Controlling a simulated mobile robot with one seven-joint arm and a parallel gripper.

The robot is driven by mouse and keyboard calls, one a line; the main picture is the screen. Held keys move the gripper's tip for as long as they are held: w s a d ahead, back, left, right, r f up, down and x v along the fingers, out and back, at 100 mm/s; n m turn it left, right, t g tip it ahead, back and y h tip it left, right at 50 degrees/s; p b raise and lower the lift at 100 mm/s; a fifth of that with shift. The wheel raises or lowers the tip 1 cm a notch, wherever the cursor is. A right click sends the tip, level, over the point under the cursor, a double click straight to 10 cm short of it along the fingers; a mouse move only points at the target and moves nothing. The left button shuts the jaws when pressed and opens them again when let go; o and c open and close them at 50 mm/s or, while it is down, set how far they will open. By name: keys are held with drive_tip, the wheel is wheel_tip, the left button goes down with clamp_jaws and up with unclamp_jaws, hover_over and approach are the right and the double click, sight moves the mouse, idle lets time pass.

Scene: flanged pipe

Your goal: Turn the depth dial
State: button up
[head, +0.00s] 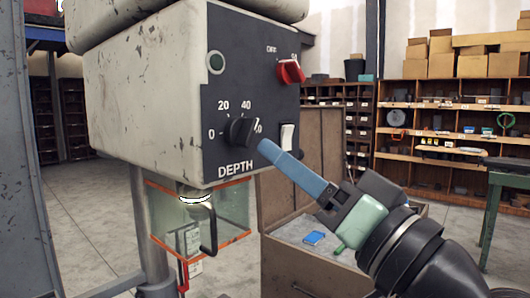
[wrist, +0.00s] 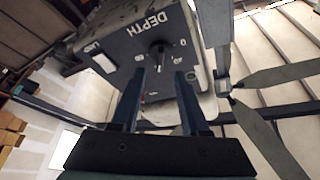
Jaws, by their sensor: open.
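The black depth dial (head: 240,131) is on the dark front panel of a worn, pale machine head, above the word DEPTH. Numbers 0, 20 and 40 show around it; another at its right is partly covered. My gripper (head: 265,147) points at the panel from the lower right, its blue fingers close to the dial's right side. In the wrist view, where the panel appears upside down, my gripper (wrist: 160,78) is open and empty. The dial (wrist: 159,54) lies in line with the gap, just past the fingertips; contact cannot be told.
A clear guard with orange edges (head: 230,220) hangs below the head. An open box (head: 310,265) stands below my gripper. Shelves are far behind.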

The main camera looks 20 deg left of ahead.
drive_tip(key=v, duration=0.6)
drive_tip(key=shift+s+d+f+b, duration=0.2)
drive_tip(key=shift+d+b, duration=0.1)
drive_tip(key=shift+b, duration=0.15)
drive_tip(key=shift+w, duration=0.1)
drive_tip(key=s+d+r+m+t+h, duration=0.3)
drive_tip(key=r+t+h, duration=0.2)
drive_tip(key=t+h, duration=0.35)
drive_tip(key=s+d+r+m+t+h, duration=0.2)
drive_tip(key=s+r+t+h, duration=0.15)
drive_tip(key=t+h, duration=0.5)
wheel_tip(320, 180, up, 13)
drive_tip(key=g+h+p, duration=0.1)
drive_tip(key=p, duration=1.2)
drive_tip(key=shift+w+r, duration=0.15)
drive_tip(key=shift+w, duration=0.2)
drive_tip(key=shift+d, duration=0.1)
